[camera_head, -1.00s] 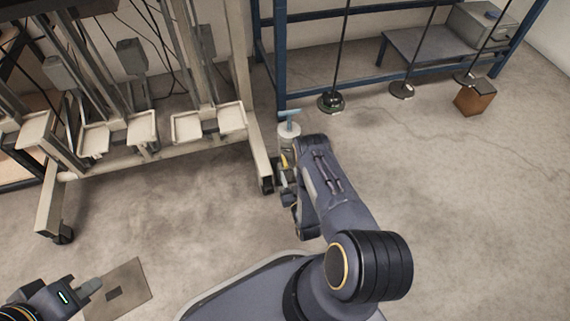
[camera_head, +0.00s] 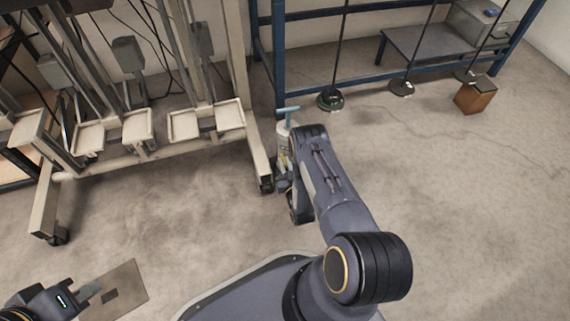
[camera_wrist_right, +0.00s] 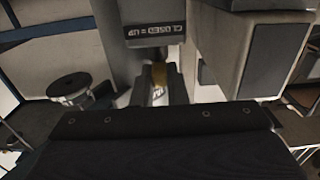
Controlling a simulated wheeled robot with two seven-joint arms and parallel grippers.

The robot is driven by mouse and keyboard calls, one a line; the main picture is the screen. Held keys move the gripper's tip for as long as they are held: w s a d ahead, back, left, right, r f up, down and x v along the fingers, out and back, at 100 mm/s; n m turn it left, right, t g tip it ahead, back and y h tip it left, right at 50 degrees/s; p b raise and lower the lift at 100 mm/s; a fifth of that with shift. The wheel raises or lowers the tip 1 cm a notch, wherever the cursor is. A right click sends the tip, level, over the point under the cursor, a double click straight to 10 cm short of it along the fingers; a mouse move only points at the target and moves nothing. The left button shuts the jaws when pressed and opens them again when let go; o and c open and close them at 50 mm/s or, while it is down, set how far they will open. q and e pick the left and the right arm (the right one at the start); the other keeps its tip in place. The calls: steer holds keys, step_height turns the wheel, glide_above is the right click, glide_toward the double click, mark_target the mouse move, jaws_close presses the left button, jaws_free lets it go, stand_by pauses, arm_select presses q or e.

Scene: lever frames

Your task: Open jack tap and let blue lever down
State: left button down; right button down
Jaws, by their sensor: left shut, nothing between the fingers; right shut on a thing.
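The jack is a pale upright cylinder (camera_head: 283,130) beside the foot of a rack in the head view. Its blue lever (camera_head: 288,110) stands up at the top with a crosswise end. My right gripper (camera_wrist_right: 158,92) is at the jack's side, shut on the yellow tap (camera_wrist_right: 159,74). The tap is under a plate (camera_wrist_right: 155,33) lettered "CLOSED = UP" in the right wrist view. My right arm hides much of the jack and the gripper in the head view. My left gripper (camera_head: 90,290) is shut and empty at the lower left, far from the jack.
A pale wheeled frame (camera_head: 150,160) with several trays stands left of the jack. A blue rack (camera_head: 278,60) is behind. The floor between is clear.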

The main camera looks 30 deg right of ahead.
steer(key=shift+d+n+y, duration=0.25)
steer(key=shift+n+y, duration=0.9)
steer(key=shift+y, duration=0.65)
steer(key=shift+d+n+y, duration=0.2)
steer(key=shift+n+y, duration=0.95)
steer(key=shift+y, duration=0.65)
steer(key=c, duration=1.4)
jaws_free()
steer(key=shift+c, duration=0.2)
steer(key=shift+d, duration=0.1)
steer(key=shift+h, duration=0.3)
